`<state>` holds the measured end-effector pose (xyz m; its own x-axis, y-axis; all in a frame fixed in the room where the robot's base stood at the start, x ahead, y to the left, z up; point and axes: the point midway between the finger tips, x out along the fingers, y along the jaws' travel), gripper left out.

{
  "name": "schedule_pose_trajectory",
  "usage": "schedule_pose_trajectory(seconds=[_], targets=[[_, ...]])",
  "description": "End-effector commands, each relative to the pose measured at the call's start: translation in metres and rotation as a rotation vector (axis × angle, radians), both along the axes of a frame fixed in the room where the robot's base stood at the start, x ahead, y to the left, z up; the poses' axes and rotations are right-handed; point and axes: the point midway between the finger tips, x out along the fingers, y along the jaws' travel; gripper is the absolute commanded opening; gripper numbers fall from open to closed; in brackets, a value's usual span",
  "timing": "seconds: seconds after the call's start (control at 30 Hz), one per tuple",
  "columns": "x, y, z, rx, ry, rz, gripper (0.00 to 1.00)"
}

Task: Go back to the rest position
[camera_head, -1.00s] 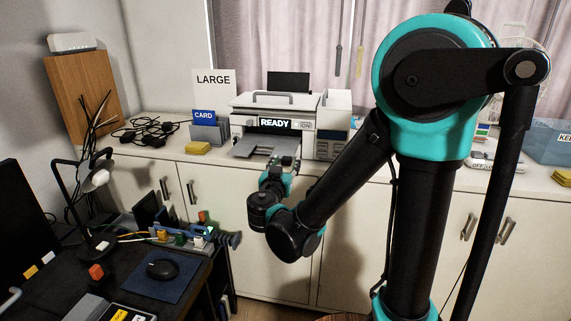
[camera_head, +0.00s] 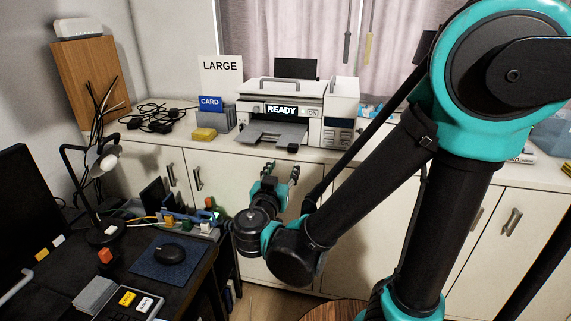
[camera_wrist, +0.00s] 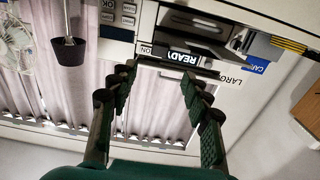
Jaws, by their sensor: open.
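My gripper (camera_head: 281,172) is in front of the cabinet doors, just below the counter edge and below the printer, in the head view. In the wrist view my gripper (camera_wrist: 160,85) shows two dark green fingers spread apart with nothing between them. The printer (camera_head: 342,105) stands on the counter with a READY display and its front tray (camera_head: 275,138) out. In the wrist view the printer (camera_wrist: 190,20) appears turned over and beyond the fingertips. The fingers look clear of it.
The white cabinet (camera_head: 345,190) spans the wall below the counter. A dark desk at the left holds a lamp (camera_head: 107,163), a mouse (camera_head: 170,254) on a blue mat (camera_head: 160,273) and a monitor (camera_head: 25,210). A LARGE sign (camera_head: 220,75) and a card holder (camera_head: 218,118) stand beside the printer.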

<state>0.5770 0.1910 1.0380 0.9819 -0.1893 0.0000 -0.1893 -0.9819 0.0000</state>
Motion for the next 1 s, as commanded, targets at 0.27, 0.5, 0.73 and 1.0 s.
schedule_pose_trajectory(seconds=[0.27,0.5,0.73,1.0], targets=[[-0.006,0.001,0.0,0.0,0.0,0.0,0.48],[-0.004,-0.002,-0.002,-0.004,0.009,-0.006,0.48],[0.014,-0.059,-0.037,-0.086,0.202,-0.11,0.48],[0.011,-0.155,-0.107,-0.171,0.606,-0.21,0.48]])
